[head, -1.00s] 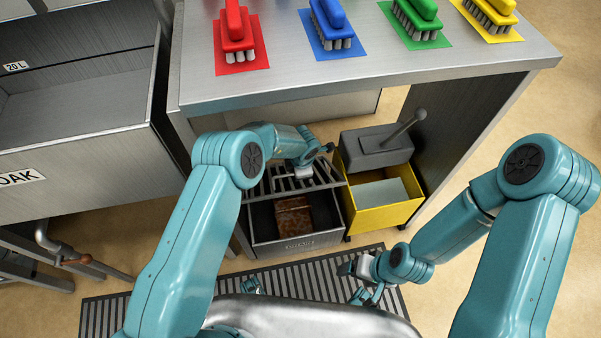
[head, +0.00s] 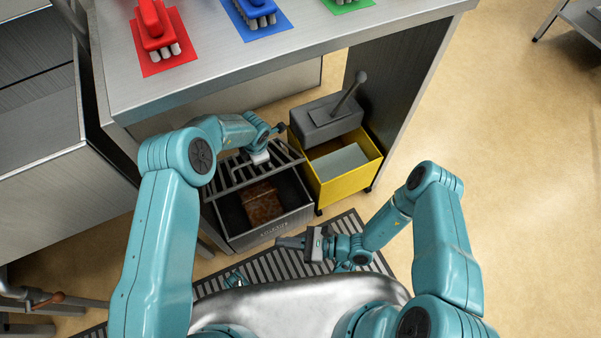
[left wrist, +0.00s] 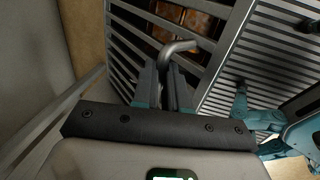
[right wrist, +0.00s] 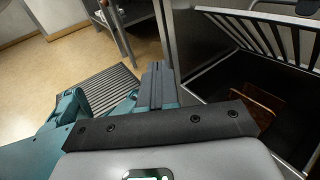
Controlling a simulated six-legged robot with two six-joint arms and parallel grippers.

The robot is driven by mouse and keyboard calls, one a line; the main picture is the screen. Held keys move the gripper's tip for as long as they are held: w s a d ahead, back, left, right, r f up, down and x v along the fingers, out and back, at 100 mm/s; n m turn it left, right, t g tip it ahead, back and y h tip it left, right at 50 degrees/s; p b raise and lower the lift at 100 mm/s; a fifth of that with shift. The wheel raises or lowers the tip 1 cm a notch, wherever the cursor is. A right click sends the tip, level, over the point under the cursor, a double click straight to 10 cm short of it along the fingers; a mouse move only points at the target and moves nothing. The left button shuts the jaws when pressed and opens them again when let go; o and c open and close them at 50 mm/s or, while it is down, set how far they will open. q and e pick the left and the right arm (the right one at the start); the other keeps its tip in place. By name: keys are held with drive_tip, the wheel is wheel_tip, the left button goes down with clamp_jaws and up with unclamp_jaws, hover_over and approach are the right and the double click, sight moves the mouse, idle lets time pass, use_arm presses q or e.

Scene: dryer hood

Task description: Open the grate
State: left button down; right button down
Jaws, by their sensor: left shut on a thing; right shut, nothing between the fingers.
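The grate (head: 232,177) is a dark barred panel over the rear part of a grey open-topped box (head: 268,232) under the table. The box's front part is uncovered. In the right wrist view the grate (right wrist: 276,38) appears raised at a slant above the box's dark inside. My left gripper (head: 262,157) is shut on the grate's bent metal handle, which shows in the left wrist view (left wrist: 180,47). A rusty brown block (head: 262,203) lies inside the box. My right gripper (head: 283,242) is shut and empty, just in front of the box's front wall.
The metal table (head: 290,65) above holds coloured brushes. A slatted floor mat (head: 285,266) lies in front. Open floor is at the right.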

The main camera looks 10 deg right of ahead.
use_arm(q)
drive_tip(key=shift+f, duration=0.15)
use_arm(e)
drive_tip(key=w+d+f+m+t+h, duration=0.3)
drive_tip(key=w+d+m+t+h, duration=0.15)
drive_tip(key=w+m+t, duration=0.35)
drive_tip(key=m+t+h, duration=0.3)
drive_tip(key=t+h, duration=0.3)
approach(295, 164)
drive_tip(key=w+f, duration=0.3)
drive_tip(key=w, duration=0.1)
drive_tip(key=w+r, duration=0.1)
drive_tip(key=w+a+r, duration=0.1)
drive_tip(key=shift+w+a+r, duration=0.15)
drive_tip(key=shift+a+r, duration=0.1)
drive_tip(key=shift+a, duration=0.1)
drive_tip(key=shift+r, duration=0.1)
